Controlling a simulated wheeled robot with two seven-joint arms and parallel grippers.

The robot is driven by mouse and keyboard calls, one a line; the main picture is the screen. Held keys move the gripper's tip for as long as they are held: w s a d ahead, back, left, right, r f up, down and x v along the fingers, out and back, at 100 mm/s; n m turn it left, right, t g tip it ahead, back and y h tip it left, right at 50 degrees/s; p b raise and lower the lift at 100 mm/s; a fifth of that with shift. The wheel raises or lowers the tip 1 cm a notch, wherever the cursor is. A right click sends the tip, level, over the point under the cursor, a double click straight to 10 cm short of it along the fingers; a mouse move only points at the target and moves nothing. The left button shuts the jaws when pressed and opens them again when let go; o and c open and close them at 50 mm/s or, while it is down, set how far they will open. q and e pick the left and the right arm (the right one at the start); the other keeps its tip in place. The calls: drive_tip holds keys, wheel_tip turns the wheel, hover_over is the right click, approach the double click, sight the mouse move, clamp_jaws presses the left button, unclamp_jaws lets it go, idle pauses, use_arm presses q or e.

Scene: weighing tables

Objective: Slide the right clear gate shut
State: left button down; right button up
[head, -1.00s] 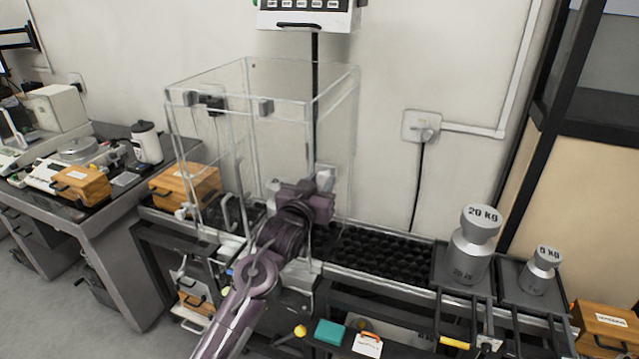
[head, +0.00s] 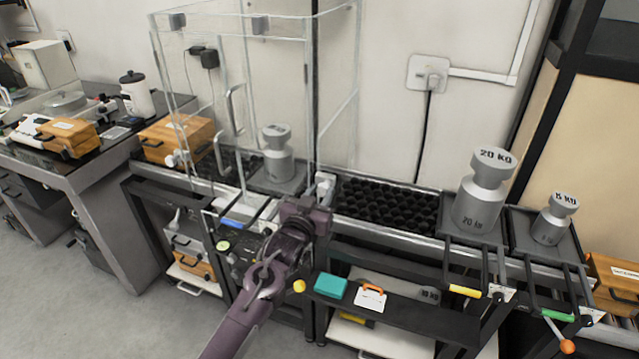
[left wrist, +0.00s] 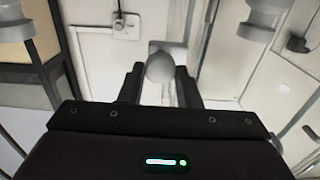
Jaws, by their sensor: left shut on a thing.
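The clear weighing enclosure (head: 236,22) stands on the bench, with a grey weight (head: 278,158) inside it. The right clear gate (head: 336,105) is the see-through pane on its right side; its edges are hard to make out. My left gripper (head: 318,196) is at the enclosure's front right lower corner, shut on a pale grey handle (head: 325,184). In the left wrist view, the handle's round grey knob (left wrist: 161,68) sits between the two dark fingers (left wrist: 160,86). My wrist hides part of the bench front. My right gripper is not in view.
A black bumpy mat (head: 388,205) lies right of the enclosure. Beyond it stand a 20 kg weight (head: 480,195) and a 5 kg weight (head: 552,220). A teal box (head: 331,286) rests on a lower shelf. A wooden box (head: 176,138) is at the left.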

use_arm(q)
drive_tip(key=shift+f+b, duration=0.65)
drive_tip(key=shift+f, duration=1.25)
drive_tip(key=shift+s+f, duration=0.1)
drive_tip(key=c, duration=1.1)
unclamp_jaws()
drive_tip(key=v, duration=0.7)
drive_tip(key=shift+s+a, duration=0.1)
drive_tip(key=shift+s, duration=0.2)
